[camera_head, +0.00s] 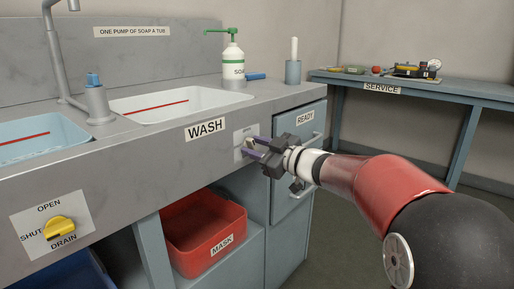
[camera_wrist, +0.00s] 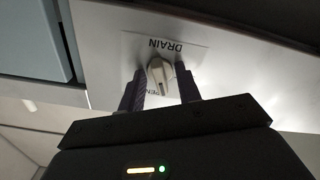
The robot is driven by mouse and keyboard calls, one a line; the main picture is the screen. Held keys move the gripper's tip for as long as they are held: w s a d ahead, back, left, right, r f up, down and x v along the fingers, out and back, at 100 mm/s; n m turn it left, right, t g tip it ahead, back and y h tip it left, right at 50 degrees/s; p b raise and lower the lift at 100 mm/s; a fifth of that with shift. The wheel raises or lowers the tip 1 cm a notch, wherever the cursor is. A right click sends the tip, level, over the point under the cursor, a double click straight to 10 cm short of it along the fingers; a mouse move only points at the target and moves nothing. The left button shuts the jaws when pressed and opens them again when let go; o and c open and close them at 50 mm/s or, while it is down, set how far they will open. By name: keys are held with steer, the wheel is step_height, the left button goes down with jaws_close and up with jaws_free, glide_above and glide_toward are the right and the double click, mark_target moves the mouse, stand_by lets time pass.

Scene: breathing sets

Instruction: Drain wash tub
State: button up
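The wash tub (camera_head: 240,97) is a pale basin with a red line inside, set in the grey counter above the WASH label (camera_head: 205,129). On the counter front to the right of the label is a drain plate (camera_head: 238,137), partly hidden by my gripper (camera_head: 252,148). In the wrist view this plate (camera_wrist: 190,48) reads DRAIN upside down, and a pale drain knob (camera_wrist: 158,76) stands on it. My gripper (camera_wrist: 161,80) has its two fingers on either side of the knob, apart, with a narrow gap visible at the right.
A yellow drain knob (camera_head: 60,228) sits on another plate below the left, bluish tub (camera_head: 22,141). A soap bottle (camera_head: 233,60) and a grey cup (camera_head: 292,72) stand on the counter. A red MASK bin (camera_head: 205,235) is below. The SERVICE table (camera_head: 440,88) stands behind at right.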

steer(key=shift+c, duration=0.4)
jaws_close()
steer(key=n+b, duration=0.2)
steer(key=n, duration=0.2)
steer(key=shift+f, duration=0.1)
steer(key=shift+d+n+b, duration=0.1)
steer(key=shift+n+b, duration=0.75)
steer(key=shift+n, duration=1.15)
steer(key=shift+o, duration=0.4)
jaws_free()
